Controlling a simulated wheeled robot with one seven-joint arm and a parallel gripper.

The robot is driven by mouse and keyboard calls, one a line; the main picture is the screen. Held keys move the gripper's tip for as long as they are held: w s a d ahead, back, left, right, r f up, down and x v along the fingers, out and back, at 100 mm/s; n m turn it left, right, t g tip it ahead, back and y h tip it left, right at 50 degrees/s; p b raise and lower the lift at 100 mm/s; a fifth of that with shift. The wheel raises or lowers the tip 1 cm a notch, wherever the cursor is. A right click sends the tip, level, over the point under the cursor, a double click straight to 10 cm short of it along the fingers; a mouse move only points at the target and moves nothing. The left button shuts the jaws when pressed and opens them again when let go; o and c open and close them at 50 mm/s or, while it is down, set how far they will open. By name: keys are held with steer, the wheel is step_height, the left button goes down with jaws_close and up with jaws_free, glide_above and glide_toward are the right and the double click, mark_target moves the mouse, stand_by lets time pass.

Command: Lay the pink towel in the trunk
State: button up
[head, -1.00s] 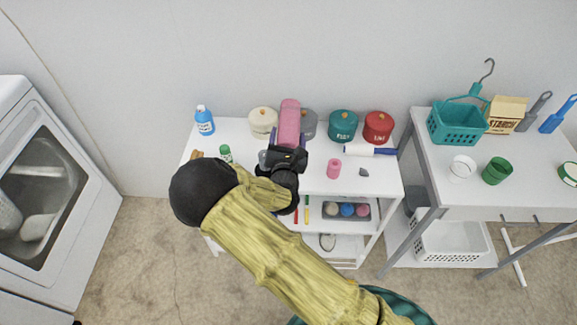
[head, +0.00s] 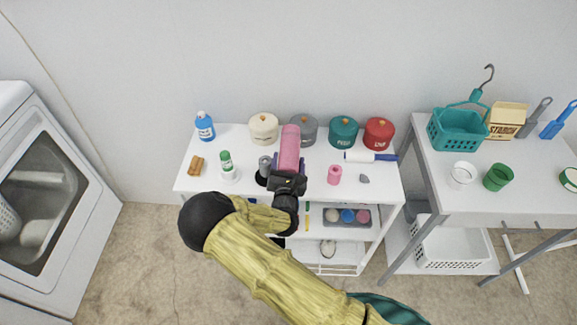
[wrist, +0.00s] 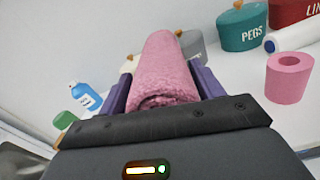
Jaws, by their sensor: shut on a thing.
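The pink towel (head: 289,148) is a rolled bundle held over the middle of the white shelf table. It also fills the middle of the wrist view (wrist: 162,72). My gripper (head: 289,170) is shut on it, with a purple finger on each side of the roll. In the wrist view the gripper (wrist: 160,95) grips the roll's near end, and its far end points toward the lidded pots. I cannot tell whether the towel touches the table top. I see no trunk in these views.
The white table (head: 315,188) holds a blue bottle (head: 205,126), lidded pots such as the teal one (head: 343,132), a pink roll (head: 334,174) and a lint roller (head: 371,156). A washing machine (head: 40,200) stands left; a second table (head: 520,205) stands right.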

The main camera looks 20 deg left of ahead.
steer(key=shift+f, duration=0.85)
steer(key=shift+f, duration=0.25)
steer(key=o, duration=1)
steer(key=shift+o, duration=0.2)
steer(key=shift+r, duration=0.2)
steer(key=v, duration=1.2)
